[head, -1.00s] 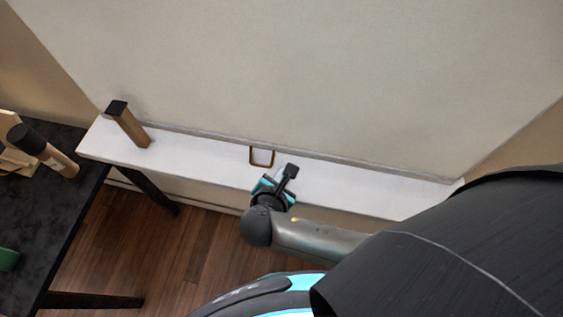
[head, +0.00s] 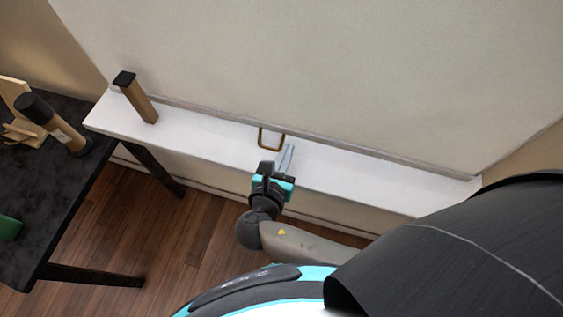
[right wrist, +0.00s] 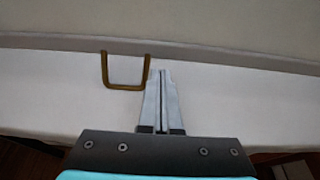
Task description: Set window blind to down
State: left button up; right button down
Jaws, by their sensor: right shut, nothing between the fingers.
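The window blind (head: 330,70) is a large pale sheet that fills the upper part of the head view. Its bottom edge runs along just above the white sill. A brass, U-shaped pull handle (head: 271,139) hangs at that edge, and it also shows in the right wrist view (right wrist: 126,86). My right gripper (head: 288,154) is shut and empty in front of the sill, its fingers pointing toward the blind. In the right wrist view, the fingertips (right wrist: 160,76) are just right of the handle, apart from it as far as I can tell. My left gripper is not in view.
The white sill (head: 350,178) runs below the blind. A brown block with a dark top (head: 139,100) stands at its left end. A dark table (head: 40,195) at left holds a bottle (head: 50,121) and a wooden object (head: 17,115). Wooden floor (head: 160,235) is open below.

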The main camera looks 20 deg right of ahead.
jog(key=shift+x, duration=1.75)
jog(key=shift+r+p, duration=0.8)
jog(key=shift+p, duration=0.3)
jog(key=shift+f, duration=0.1)
